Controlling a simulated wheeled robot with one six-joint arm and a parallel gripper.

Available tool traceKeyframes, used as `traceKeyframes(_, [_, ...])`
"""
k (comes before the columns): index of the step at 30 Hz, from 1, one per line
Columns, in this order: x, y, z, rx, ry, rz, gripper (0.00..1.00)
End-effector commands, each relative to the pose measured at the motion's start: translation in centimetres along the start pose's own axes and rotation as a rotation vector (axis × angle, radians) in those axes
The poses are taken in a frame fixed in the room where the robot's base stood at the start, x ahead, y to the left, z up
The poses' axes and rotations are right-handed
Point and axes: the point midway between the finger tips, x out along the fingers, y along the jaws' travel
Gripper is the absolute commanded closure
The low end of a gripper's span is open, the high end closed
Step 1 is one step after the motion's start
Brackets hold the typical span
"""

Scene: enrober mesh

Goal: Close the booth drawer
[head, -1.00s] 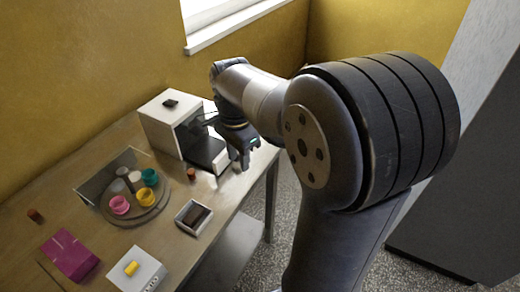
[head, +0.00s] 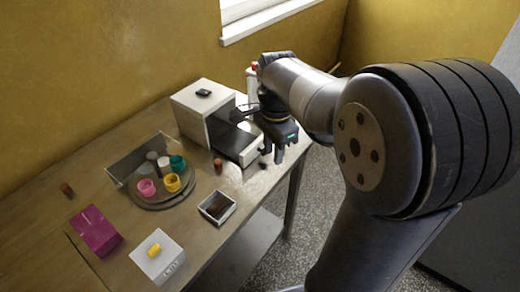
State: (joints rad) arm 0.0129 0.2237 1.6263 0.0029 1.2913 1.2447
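The booth is a white box (head: 191,110) with a dark open front, at the back of the table. Its drawer (head: 239,144) sticks out of the front toward the table's right edge, dark inside with a white front panel. My gripper (head: 272,160) points down just beyond the drawer's front panel, near the table edge. Its two fingers show apart with nothing seen between them. Whether a finger touches the panel I cannot tell.
A round tray (head: 163,201) with several coloured cups stands left of the drawer. A small dark-filled box (head: 217,207), a brown cylinder (head: 218,166), a magenta block (head: 96,232) and a white box with a yellow knob (head: 157,258) are nearer. A red-topped bottle (head: 252,78) stands behind.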

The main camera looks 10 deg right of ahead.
Motion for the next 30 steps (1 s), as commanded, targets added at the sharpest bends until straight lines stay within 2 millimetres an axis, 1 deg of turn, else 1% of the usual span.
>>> traceKeyframes(1, [0.1, 0.1, -0.1, 0.01, -0.011, 0.0, 0.75])
traceKeyframes(5, [1.2, 0.7, -0.7, 0.096, -0.107, -0.015, 0.86])
traceKeyframes(8, [2.4, 1.2, -1.5, 0.231, -0.245, -0.054, 0.94])
traceKeyframes(10, [3.2, 1.5, -2.3, 0.353, -0.352, -0.101, 1.0])
traceKeyframes(14, [4.0, 1.8, -4.6, 0.595, -0.524, -0.214, 1.0])
traceKeyframes(15, [4.1, 1.9, -5.4, 0.669, -0.567, -0.252, 1.0])
traceKeyframes(18, [4.3, 2.3, -7.5, 0.836, -0.652, -0.342, 1.0])
traceKeyframes(21, [4.4, 2.7, -9.4, 0.963, -0.705, -0.414, 1.0])
traceKeyframes(25, [4.5, 3.0, -10.7, 1.051, -0.736, -0.465, 1.0])
traceKeyframes(27, [4.6, 2.9, -10.9, 1.066, -0.742, -0.475, 1.0])
traceKeyframes(30, [5.2, 2.3, -10.6, 1.068, -0.746, -0.475, 1.0])
